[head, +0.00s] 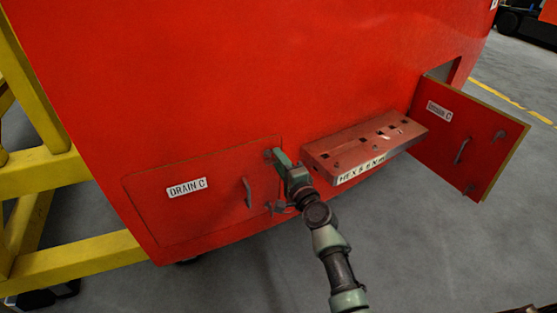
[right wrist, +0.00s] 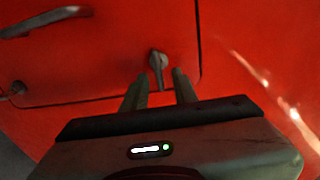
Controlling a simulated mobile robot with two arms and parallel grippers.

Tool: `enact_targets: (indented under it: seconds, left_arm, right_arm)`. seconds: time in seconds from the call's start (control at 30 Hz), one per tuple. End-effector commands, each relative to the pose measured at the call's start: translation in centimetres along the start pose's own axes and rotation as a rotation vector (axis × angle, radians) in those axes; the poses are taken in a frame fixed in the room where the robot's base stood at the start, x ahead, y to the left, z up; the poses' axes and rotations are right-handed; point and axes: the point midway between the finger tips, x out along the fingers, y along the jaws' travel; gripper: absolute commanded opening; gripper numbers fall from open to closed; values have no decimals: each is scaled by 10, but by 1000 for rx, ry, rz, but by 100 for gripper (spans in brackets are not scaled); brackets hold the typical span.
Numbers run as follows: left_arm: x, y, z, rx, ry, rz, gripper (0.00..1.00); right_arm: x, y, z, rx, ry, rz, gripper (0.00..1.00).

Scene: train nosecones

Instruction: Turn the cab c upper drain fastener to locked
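The closed red panel labelled DRAIN C (head: 215,205) is low on the cab's red side. Its upper fastener (head: 267,154) is at the upper right corner, partly hidden by my right gripper (head: 279,160). In the right wrist view the fastener (right wrist: 157,62) is a small grey tab pointing down toward the gripper. The right gripper (right wrist: 160,88) is open, with one finger on each side of the tab's lower end. I cannot tell whether the fingers touch it. The lower fastener (head: 273,207) is at the panel's lower right corner. My left gripper is out of view.
A panel handle (head: 247,192) is just left of the gripper. A red tool rack (head: 365,148) labelled HEX sticks out to the right. Beyond it, another hatch door (head: 465,140) stands open. Yellow framing (head: 75,262) is at the left; grey floor lies in front.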

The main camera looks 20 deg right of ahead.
Motion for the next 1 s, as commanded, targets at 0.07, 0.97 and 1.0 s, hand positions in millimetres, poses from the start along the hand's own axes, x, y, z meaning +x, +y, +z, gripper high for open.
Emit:
enact_targets:
  seconds: [0.07,0.97,1.0]
  left_arm:
    - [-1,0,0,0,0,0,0]
    - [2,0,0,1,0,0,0]
    - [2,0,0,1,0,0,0]
  right_arm:
    - [-11,1,0,1,1,1,28]
    - [-73,1,0,1,0,1,28]
    - [-73,1,0,1,-1,2,28]
